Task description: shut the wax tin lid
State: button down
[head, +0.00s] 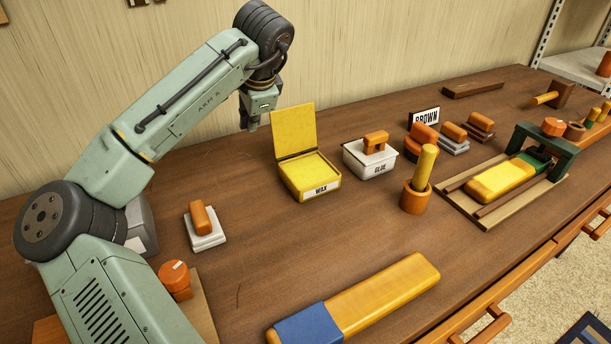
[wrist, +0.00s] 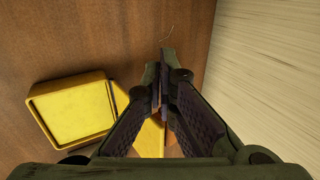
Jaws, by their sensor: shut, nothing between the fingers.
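The wax tin (head: 310,182) is a square yellow box with a white WAX label on its front. Its hinged yellow lid (head: 293,131) stands open, about upright at the back edge. In the wrist view the tin (wrist: 70,107) is at the left, and part of its lid (wrist: 151,138) shows behind the fingers. My gripper (head: 248,124) is up behind and left of the lid in the head view, pointing down. In the wrist view my gripper (wrist: 166,75) has its fingertips together with nothing between them. Whether a finger touches the lid is unclear.
A white GLUE tin (head: 371,162) with an orange handle stands right of the wax tin. A yellow pestle in an orange cup (head: 416,197) is in front. A white block with an orange handle (head: 204,228) is at left. The wall (head: 360,50) is close behind.

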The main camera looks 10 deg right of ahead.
jog(key=shift+s+d, duration=0.1)
jog(key=shift+s, duration=0.3)
jog(key=shift+s+d+f+b, duration=0.1)
jog(key=shift+s+d+b, duration=0.05)
jog(key=shift+s, duration=0.3)
jog(key=shift+s+d+f+b, duration=0.1)
jog(key=shift+s+d+b, duration=0.05)
jog(key=shift+s, duration=0.3)
jog(key=shift+s+d+f, duration=0.15)
jog(key=shift+s+f, duration=0.05)
jog(key=shift+s, duration=0.2)
jog(key=shift+s+d+f, duration=0.1)
jog(key=shift+s+f, duration=0.05)
jog(key=shift+s, duration=0.25)
jog(key=shift+s+f+b, duration=0.1)
jog(key=shift+b, duration=0.2)
jog(key=shift+s+d+f+b, duration=0.3)
jog(key=shift+s+f, duration=0.1)
jog(key=shift+s, duration=0.25)
